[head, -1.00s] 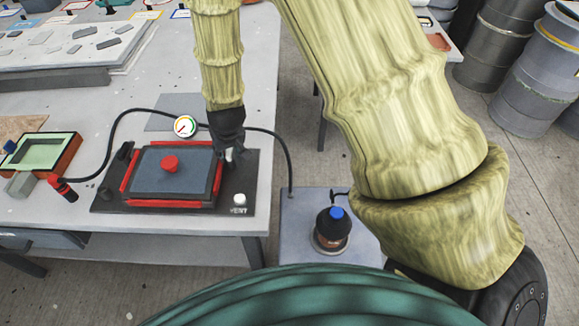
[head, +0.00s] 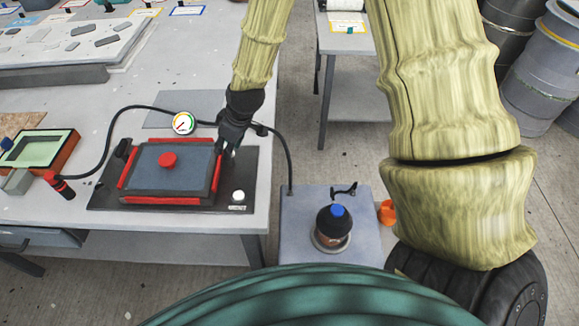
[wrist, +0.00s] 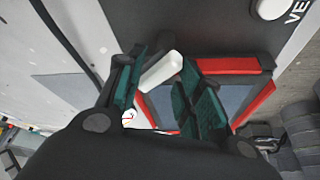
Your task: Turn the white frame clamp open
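The white frame clamp (wrist: 161,70) is a small white bar. In the wrist view it lies slantwise between my gripper's two teal-padded fingers, nearer the left finger. My gripper (wrist: 165,90) is open, with a clear gap on the right side of the clamp. In the head view my gripper (head: 229,145) is at the right edge of the red-edged frame (head: 165,201), low over the dark base plate (head: 105,200). It hides most of the clamp there. I cannot tell whether the left finger touches the clamp.
A white VENT button (head: 238,196) is at the plate's front right. A gauge (head: 184,123) and black hose are behind the frame. A dark bottle (head: 333,225) stands on a low grey stand to the right.

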